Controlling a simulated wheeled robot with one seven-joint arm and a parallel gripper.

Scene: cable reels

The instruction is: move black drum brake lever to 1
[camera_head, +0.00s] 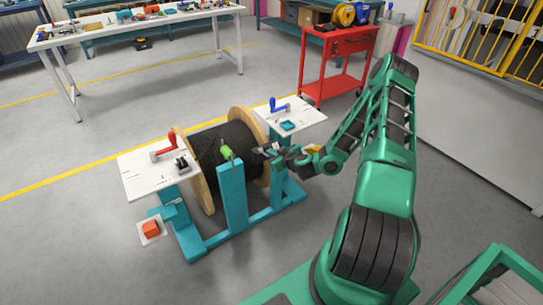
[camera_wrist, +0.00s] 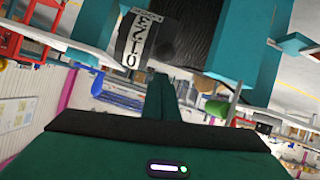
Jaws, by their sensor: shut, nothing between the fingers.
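A wooden reel (camera_head: 180,147) wound with black cable (camera_head: 212,150) stands in a teal frame. A lever with a green grip (camera_head: 226,152) stands at the front post; a green grip also shows in the wrist view (camera_wrist: 217,108). I cannot tell whether it is the black drum brake lever. My gripper (camera_head: 268,151) is shut and empty at the reel's right front. No lever on that scale is clearly visible.
A red lever (camera_head: 164,152) sits on the left white panel (camera_head: 140,180), a blue lever (camera_head: 279,107) on the right one (camera_head: 308,114). A red cart (camera_head: 340,47) stands behind. Floor at the front left is clear.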

